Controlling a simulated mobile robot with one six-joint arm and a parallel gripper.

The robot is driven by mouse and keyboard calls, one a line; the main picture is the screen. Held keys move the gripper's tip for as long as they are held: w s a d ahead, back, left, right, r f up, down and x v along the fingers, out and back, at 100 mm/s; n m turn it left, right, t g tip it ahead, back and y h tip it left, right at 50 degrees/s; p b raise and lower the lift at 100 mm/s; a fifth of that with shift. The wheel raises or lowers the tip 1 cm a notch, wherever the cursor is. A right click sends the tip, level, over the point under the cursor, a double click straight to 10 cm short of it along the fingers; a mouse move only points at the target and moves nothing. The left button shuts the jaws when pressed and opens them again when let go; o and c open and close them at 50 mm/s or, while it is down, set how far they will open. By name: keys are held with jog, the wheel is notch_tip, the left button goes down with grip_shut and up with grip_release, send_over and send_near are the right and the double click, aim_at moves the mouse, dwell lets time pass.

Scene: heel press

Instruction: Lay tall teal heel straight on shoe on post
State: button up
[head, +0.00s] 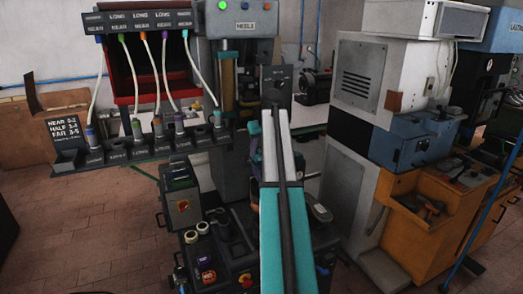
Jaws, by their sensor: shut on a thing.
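My teal and white arm rises through the middle of the head view and covers what lies behind it. My gripper cannot be made out; the arm hides its place. Small teal pieces show just left of the arm's upper end, but I cannot tell whether they are the heel or wrist parts. The heel press (243,26), labelled HEELS, stands behind the arm with a green light on top. The post is not clearly visible.
A dark rack (130,154) left of the press holds several colour-topped pieces under hanging white hoses. A white and blue machine (375,85) and orange bench (425,215) stand at right.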

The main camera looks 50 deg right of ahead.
jog(key=shift+f, duration=0.25)
jog(key=o, duration=1.2)
jog(key=shift+r, duration=0.15)
jog(key=b+v, duration=0.4)
jog(key=v, duration=0.9)
jog(key=shift+s+r, duration=0.2)
jog(key=shift+r, duration=0.05)
